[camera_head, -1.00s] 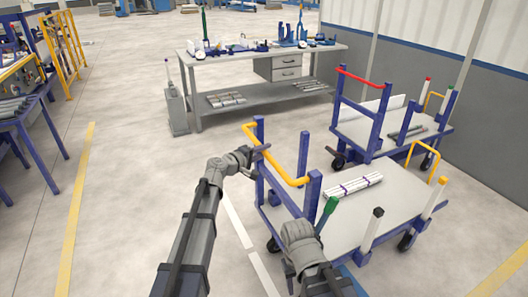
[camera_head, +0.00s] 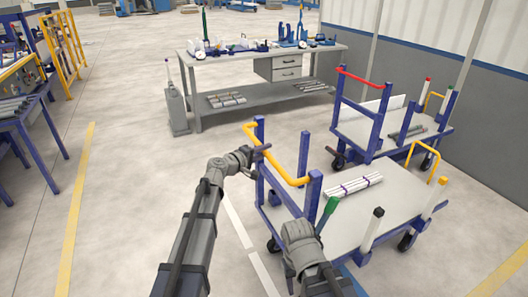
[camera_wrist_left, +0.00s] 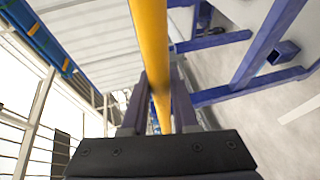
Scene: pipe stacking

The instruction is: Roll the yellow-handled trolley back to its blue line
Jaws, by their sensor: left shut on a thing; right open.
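The yellow-handled trolley (camera_head: 385,213) stands at the right, with a pale deck, dark blue frame and a bundle of light pipes (camera_head: 355,186) on it. Its yellow push handle (camera_head: 285,169) faces left. My left gripper (camera_head: 262,150) is shut on the upper part of this handle. In the left wrist view the yellow bar (camera_wrist_left: 150,50) runs between my fingers (camera_wrist_left: 158,110). My right gripper (camera_head: 299,236) is open by the trolley's near left corner; its fingertips are hard to make out. A blue line (camera_head: 353,281) shows on the floor under the trolley's near side, partly covered.
A trolley with a red handle (camera_head: 360,78) stands just behind. A grey workbench (camera_head: 262,95) with tools is at the back. A blue table (camera_head: 25,115) is at the left. White floor marks (camera_head: 236,221) lie left of the trolley; the floor farther left is clear.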

